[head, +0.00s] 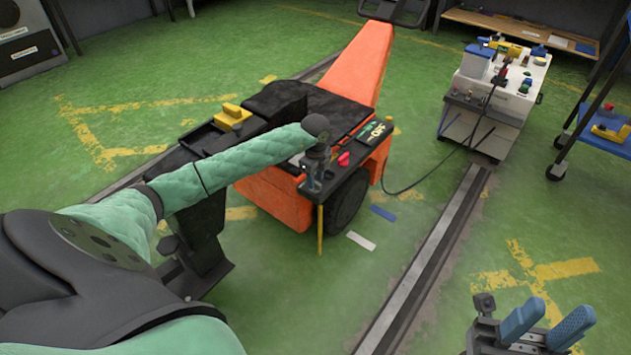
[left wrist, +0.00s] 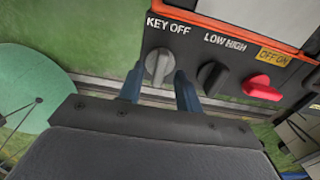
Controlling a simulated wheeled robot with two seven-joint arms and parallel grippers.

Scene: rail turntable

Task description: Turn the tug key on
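The orange tug (head: 290,205) stands on the green floor with a black control panel on its near right edge. In the left wrist view the grey key knob (left wrist: 159,64) sits under the words "KEY OFF", its grip roughly upright in the picture. My left gripper (left wrist: 159,72) has its two blue fingers apart, one on each side of the key knob; gaps seem to show, and contact cannot be told. In the head view my left gripper (head: 316,172) is at the panel, its fingers largely hidden. My right gripper (head: 546,322) is open and empty at the lower right.
A black "LOW HIGH" knob (left wrist: 212,76) and a red "OFF ON" knob (left wrist: 262,88) sit right of the key. A floor rail (head: 425,270) runs right of the tug. A white cart (head: 500,90) and blue shelf (head: 603,135) stand further right.

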